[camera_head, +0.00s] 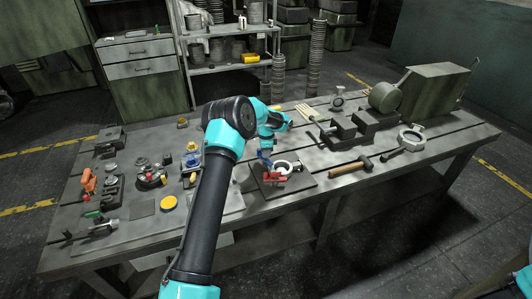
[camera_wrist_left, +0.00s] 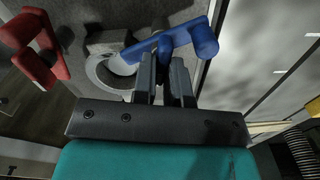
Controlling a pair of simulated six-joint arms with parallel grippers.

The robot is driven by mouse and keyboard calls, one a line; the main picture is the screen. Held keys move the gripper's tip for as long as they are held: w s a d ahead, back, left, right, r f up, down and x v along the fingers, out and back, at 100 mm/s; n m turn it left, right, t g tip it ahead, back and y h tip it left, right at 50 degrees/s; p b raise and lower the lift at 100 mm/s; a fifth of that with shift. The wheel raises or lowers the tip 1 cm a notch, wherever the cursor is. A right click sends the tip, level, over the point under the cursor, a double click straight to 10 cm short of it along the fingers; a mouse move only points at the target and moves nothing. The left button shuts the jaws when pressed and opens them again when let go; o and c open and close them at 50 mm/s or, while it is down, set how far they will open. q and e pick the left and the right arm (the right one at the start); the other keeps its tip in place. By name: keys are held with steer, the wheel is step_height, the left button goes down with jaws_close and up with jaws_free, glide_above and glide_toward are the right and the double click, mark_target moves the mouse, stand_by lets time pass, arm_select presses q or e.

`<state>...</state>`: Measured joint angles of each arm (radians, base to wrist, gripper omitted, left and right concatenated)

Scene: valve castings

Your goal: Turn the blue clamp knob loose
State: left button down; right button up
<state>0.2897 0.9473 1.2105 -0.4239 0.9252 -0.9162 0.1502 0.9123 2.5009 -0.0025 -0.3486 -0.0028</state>
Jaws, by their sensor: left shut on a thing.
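The blue clamp knob (camera_wrist_left: 203,38) has a bar-shaped handle and shows at the top of the left wrist view. In the head view the knob (camera_head: 264,154) is a small blue shape below my left wrist, above a dark fixture plate (camera_head: 300,182). My left gripper (camera_wrist_left: 163,68) is shut on the knob's handle, with a finger on each side of it. A pale ring-shaped casting (camera_wrist_left: 108,72) lies beside the knob, partly hidden by my gripper. A red clamp part (camera_wrist_left: 42,50) stands to the left; it also shows in the head view (camera_head: 275,177). My right gripper is out of view.
The workbench holds a hammer (camera_head: 352,167) and dark vise blocks (camera_head: 340,130) to the right. A yellow round lid (camera_head: 168,203) and an orange tool (camera_head: 89,181) lie to the left. Shelves (camera_head: 225,69) stand behind. The bench's front right is clear.

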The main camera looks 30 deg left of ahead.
arm_select(q)
steer(key=c, duration=1.2)
jaws_free()
steer(key=shift+o, duration=0.2)
steer(key=shift+r, duration=0.1)
step_height(320, 180, up, 17)
steer(key=shift+r, duration=0.15)
